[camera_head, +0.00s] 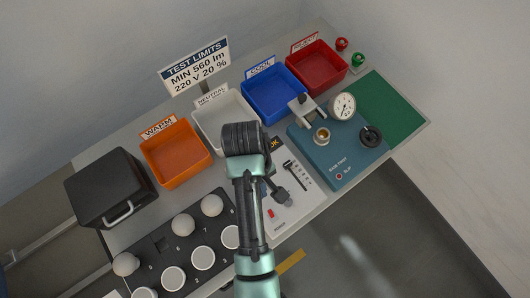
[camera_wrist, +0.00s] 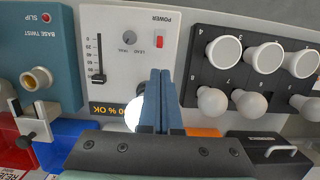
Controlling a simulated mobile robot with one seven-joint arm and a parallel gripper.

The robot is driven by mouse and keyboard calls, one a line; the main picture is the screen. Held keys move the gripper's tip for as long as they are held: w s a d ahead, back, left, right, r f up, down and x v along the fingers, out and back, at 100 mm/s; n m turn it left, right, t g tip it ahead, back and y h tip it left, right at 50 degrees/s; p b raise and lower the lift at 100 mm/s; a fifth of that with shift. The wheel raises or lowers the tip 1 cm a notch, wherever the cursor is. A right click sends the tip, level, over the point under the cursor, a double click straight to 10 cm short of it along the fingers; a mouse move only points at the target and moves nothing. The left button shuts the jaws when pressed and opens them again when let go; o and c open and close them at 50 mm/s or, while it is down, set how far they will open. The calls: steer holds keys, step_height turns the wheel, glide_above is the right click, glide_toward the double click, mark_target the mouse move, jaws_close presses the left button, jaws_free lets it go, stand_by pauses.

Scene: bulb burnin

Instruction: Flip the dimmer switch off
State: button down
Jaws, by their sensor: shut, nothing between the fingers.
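The white dimmer panel (camera_head: 292,208) lies on the bench, partly hidden by my arm in the head view. In the wrist view the panel (camera_wrist: 125,60) shows a red power switch (camera_wrist: 159,42), a grey knob (camera_wrist: 129,38) and a black slider (camera_wrist: 98,79). The slider sits at the slot's end nearest the dark readout (camera_wrist: 103,109). The red switch also shows in the head view (camera_head: 270,214). My gripper (camera_wrist: 160,72) is shut and empty over the panel, its tips pictured just below the switch. Contact cannot be told. A bright white bulb (camera_wrist: 133,115) is partly hidden behind the fingers.
A blue base-twist fixture (camera_head: 335,155) stands beside the panel. On its other side is a black rack (camera_head: 160,250) with several bulbs and white round pieces. Orange (camera_head: 175,160), white, blue and red bins line the back. A black case (camera_head: 110,188) stands at left.

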mark_target(271, 214)
steer(key=shift+w, duration=0.1)
steer(key=f, duration=0.3)
steer(key=s+f, duration=0.1)
steer(key=f, duration=0.2)
steer(key=d+f, duration=0.1)
steer(key=f, duration=0.2)
steer(key=shift+s+f+p, duration=0.25)
steer(key=shift+f+p, duration=0.15)
steer(key=shift+w+d+t, duration=0.1)
steer(key=shift+t, duration=0.2)
